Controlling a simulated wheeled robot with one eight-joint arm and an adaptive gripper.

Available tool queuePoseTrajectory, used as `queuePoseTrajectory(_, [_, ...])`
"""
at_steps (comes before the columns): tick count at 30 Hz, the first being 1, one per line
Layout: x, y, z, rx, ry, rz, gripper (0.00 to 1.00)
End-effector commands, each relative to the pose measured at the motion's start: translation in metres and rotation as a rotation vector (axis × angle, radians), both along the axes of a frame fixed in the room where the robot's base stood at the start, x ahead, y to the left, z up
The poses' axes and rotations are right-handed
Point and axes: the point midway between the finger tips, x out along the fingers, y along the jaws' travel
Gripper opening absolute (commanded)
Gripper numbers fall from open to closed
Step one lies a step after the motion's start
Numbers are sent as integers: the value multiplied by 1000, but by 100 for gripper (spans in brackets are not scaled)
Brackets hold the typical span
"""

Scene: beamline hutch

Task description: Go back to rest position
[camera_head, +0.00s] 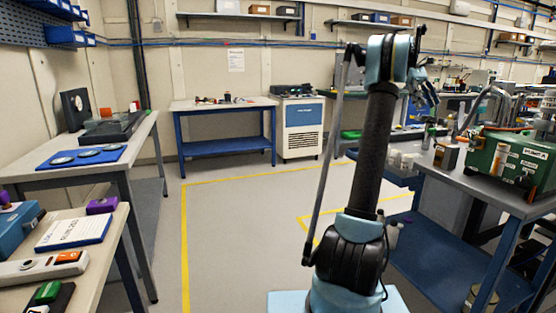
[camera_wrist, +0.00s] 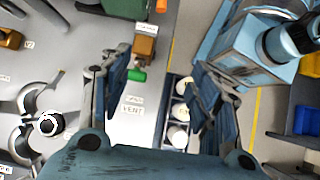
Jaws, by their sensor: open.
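My gripper (camera_wrist: 160,64) is open in the wrist view, with its two fingers spread apart and nothing between them. It hangs above the edge of a grey bench (camera_wrist: 90,50), over a "VENT" label, with the floor to the right. In the head view my arm rises in the middle and bends at the top. The far end of the arm, with my gripper (camera_head: 430,97), points right and down above the right-hand bench (camera_head: 470,182).
The right bench holds a green case (camera_head: 511,158) and small bottles. A white-and-blue cabinet (camera_head: 302,128) and blue-framed table (camera_head: 222,106) stand at the back. The left bench (camera_head: 140,133) carries a blue mat (camera_head: 62,159). Yellow-lined floor between is clear.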

Motion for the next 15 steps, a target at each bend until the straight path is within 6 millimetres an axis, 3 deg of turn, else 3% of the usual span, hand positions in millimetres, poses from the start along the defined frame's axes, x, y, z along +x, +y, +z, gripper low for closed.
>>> queuePoseTrajectory(3, [-9, 34, 2, -15, -50, 8, 57])
queuePoseTrajectory(15, [-51, 141, -14, -46, -224, 10, 57])
